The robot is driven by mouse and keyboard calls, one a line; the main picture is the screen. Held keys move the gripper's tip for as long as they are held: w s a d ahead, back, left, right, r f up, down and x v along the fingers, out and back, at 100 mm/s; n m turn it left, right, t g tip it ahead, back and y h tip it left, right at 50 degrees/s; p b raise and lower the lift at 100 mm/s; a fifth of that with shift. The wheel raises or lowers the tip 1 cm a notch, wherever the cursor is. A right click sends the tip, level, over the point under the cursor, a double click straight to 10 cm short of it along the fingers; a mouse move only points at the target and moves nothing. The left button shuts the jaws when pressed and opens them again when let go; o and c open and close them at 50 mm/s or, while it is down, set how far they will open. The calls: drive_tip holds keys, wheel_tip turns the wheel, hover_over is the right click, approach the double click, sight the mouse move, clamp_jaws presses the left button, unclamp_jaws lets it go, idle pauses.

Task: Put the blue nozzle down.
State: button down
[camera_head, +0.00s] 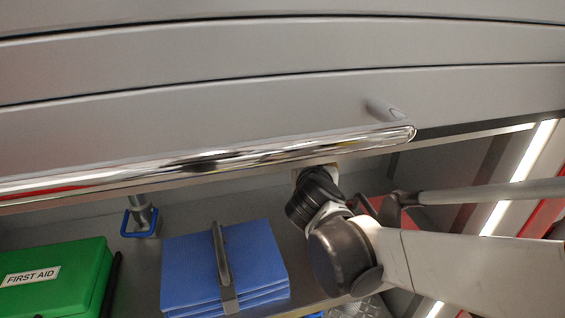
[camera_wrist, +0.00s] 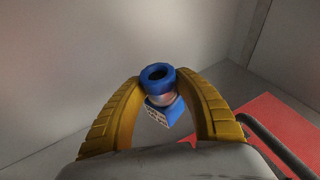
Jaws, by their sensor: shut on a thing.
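The blue nozzle (camera_wrist: 158,78) shows in the wrist view between the yellow fingers of my gripper (camera_wrist: 160,100). It has a round blue top with a dark hole, a shiny band and a squarer blue lower part with a pale label. My gripper is shut on it. Whether its underside touches a surface cannot be told. In the head view my arm reaches under the chrome rail, and the fingers and the held nozzle are hidden there.
A green first aid box (camera_head: 58,280) and a strapped blue stack (camera_head: 257,261) are on the grey shelf (camera_head: 188,217). A blue-based metal fitting (camera_head: 141,218) stands behind them. The chrome rail (camera_head: 250,158) crosses above. A red thing (camera_wrist: 270,140) lies right of my gripper.

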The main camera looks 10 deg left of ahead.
drive_tip(key=w+a+f+b, duration=0.1)
drive_tip(key=a+f, duration=0.2)
drive_tip(key=w+a+f+b, duration=0.1)
drive_tip(key=a+f, duration=0.2)
drive_tip(key=w+a+f, duration=0.1)
drive_tip(key=a+f, duration=0.2)
drive_tip(key=f, duration=0.1)
drive_tip(key=shift+w+a+b, duration=0.15)
drive_tip(key=shift+b, duration=0.25)
drive_tip(key=c, duration=0.9)
unclamp_jaws()
drive_tip(key=shift+r, duration=0.15)
